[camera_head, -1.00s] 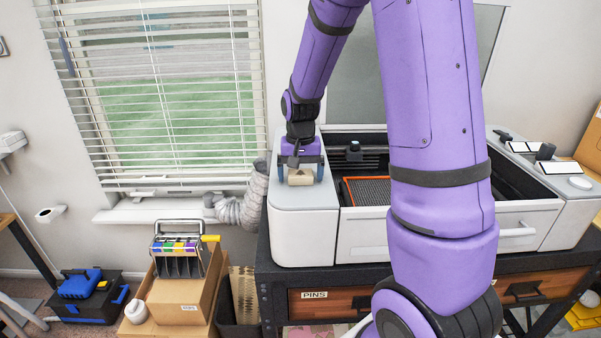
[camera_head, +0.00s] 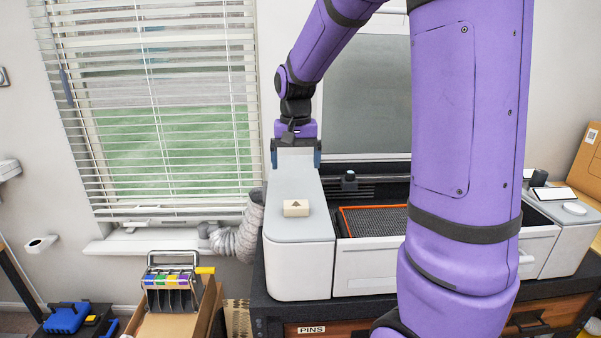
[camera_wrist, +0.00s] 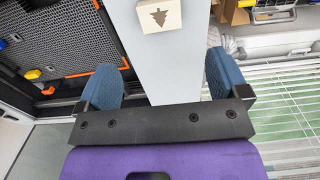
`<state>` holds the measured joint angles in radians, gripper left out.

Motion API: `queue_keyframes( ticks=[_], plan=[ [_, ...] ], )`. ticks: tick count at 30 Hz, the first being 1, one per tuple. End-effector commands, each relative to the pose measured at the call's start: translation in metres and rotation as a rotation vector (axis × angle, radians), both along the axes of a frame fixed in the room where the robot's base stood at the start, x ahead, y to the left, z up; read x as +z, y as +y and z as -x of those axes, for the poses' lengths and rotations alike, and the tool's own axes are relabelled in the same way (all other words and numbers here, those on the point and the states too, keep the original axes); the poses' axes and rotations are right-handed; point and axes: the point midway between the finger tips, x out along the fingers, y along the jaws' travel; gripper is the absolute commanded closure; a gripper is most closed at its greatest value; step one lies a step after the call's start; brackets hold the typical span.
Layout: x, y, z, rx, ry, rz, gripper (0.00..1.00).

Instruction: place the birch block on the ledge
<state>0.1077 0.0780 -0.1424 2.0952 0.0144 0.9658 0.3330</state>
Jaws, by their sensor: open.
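The birch block (camera_head: 296,208) is a small pale wooden block with a dark tree mark on its face. It rests on the grey top of the machine's left side panel, the ledge (camera_head: 301,229). The block also shows at the top of the wrist view (camera_wrist: 159,15), on the pale ledge strip (camera_wrist: 152,65). My gripper (camera_head: 295,160) is open and empty, above the far part of the ledge and behind the block. In the wrist view its blue fingers (camera_wrist: 161,80) stand wide apart, clear of the block.
The machine's open bed with an orange-edged mesh (camera_head: 374,220) lies right of the ledge. A window with blinds (camera_head: 165,120) and a ribbed hose (camera_head: 240,235) are on the left. A rack with coloured clips (camera_head: 172,285) stands below on a cardboard box. The air above the block is clear.

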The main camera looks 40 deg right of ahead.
Motion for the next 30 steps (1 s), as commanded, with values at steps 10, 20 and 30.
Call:
queue_keyframes(
  ticks=[10, 20, 30],
  plan=[
    [0.053, 0.041, 0.063, 0.167, -0.137, 0.01, 0.07],
    [0.084, 0.082, 0.152, 0.384, -0.303, 0.058, 0.07],
    [0.084, 0.105, 0.221, 0.554, -0.428, 0.123, 0.07]
  ],
)
